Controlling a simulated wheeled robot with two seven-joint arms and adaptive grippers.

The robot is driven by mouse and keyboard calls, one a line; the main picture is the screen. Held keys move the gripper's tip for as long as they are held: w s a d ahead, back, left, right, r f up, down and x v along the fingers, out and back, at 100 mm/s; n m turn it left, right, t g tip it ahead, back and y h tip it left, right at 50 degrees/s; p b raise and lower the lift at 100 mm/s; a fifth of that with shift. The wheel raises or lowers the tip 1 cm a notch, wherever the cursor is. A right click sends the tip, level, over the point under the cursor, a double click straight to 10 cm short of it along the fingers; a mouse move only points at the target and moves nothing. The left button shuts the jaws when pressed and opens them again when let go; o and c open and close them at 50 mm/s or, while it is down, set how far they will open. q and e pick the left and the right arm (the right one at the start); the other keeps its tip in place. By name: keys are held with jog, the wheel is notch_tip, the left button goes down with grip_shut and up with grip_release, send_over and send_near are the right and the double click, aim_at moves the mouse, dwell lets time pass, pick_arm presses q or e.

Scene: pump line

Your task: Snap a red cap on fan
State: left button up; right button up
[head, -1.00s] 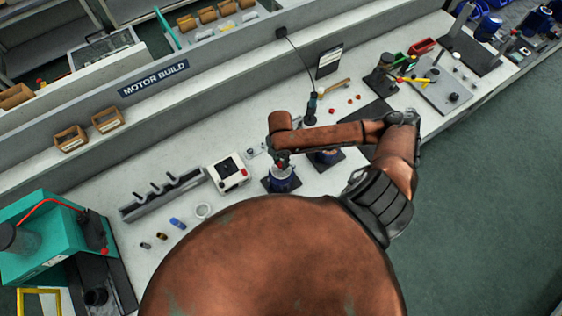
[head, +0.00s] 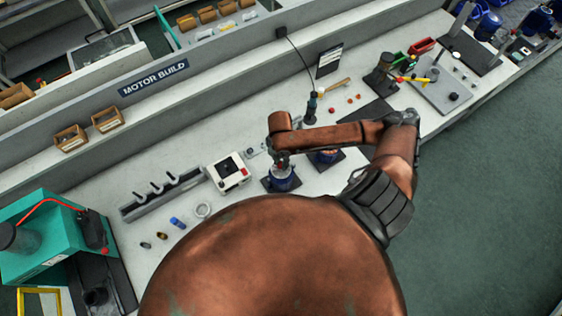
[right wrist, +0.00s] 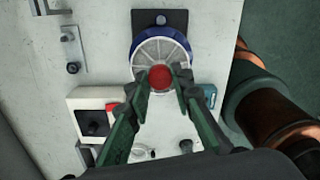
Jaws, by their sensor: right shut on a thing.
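A red cap (right wrist: 160,77) sits between the fingertips of my right gripper (right wrist: 161,74), which is shut on it. In the right wrist view the cap is over the near part of the pale spoked fan (right wrist: 160,52) on a blue motor (right wrist: 138,44). Whether the cap touches the fan cannot be told. In the head view the right gripper (head: 281,161) points down right above this blue motor (head: 283,183), which stands on a dark plate; the cap is hard to see there. My left gripper is not in view.
A second blue motor (head: 326,157) stands just right, partly under my forearm. Loose red caps (head: 332,110) lie behind it near an upright tool (head: 311,106). A white box with a dark screen (head: 228,172) is close on the left. A white ring (head: 203,210) lies nearer.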

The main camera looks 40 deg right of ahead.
jog(key=shift+f, duration=0.35)
dwell(0.7)
jog(key=shift+f, duration=0.25)
dwell(0.9)
jog(key=o, duration=0.8)
jog(key=shift+c, duration=0.2)
jog(key=shift+o, duration=1.2)
